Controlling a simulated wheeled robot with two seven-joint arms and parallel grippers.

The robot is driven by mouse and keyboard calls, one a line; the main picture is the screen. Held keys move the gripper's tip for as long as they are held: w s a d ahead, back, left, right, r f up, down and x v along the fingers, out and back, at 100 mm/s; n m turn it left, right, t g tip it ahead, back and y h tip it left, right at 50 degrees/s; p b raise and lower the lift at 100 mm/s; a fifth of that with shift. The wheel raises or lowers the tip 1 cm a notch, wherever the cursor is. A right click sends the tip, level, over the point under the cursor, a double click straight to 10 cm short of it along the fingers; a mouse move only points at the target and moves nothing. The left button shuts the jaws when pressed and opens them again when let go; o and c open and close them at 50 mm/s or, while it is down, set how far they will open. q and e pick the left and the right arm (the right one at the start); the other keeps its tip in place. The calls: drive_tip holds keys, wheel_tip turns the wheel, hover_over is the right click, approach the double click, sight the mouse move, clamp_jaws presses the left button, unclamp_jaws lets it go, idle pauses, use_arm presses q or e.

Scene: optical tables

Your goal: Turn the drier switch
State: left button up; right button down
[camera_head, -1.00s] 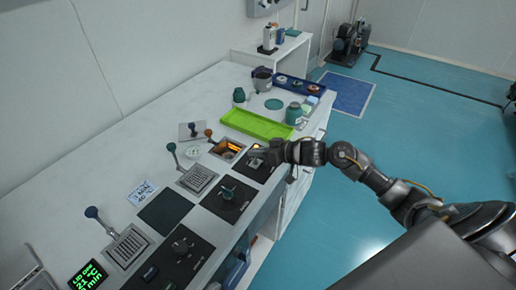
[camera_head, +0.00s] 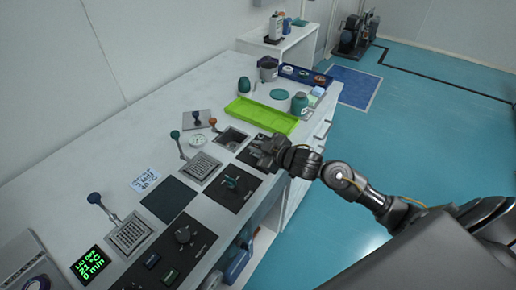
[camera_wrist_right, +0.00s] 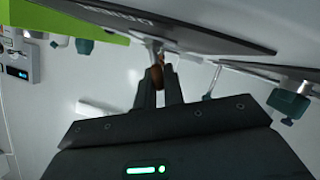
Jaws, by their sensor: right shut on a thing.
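The drier switch (camera_wrist_right: 158,76) is a small brown-orange knob on a black panel (camera_wrist_right: 200,28) with white lettering in the right wrist view. My right gripper (camera_wrist_right: 158,90) is shut on this knob, and its fingers hide part of it. In the head view my right gripper (camera_head: 264,151) is over a black panel (camera_head: 246,158) near the bench's right edge, and it hides the knob there. The square well (camera_head: 232,138) just left of that panel looks grey and unlit. My left gripper is in neither view.
A green tray (camera_head: 262,115) lies just beyond the gripper. A black panel with a teal handle (camera_head: 231,183) is nearer. Levers with a teal ball (camera_head: 175,134) and a blue ball (camera_head: 94,198) stand beside grilles.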

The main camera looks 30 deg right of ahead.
drive_tip(key=shift+a, duration=0.1)
idle(0.3)
drive_tip(key=c, duration=1.5)
unclamp_jaws()
drive_tip(key=shift+s, duration=0.15)
drive_tip(key=b+v, duration=0.1)
drive_tip(key=v, duration=0.9)
drive_tip(key=shift+s, duration=0.35)
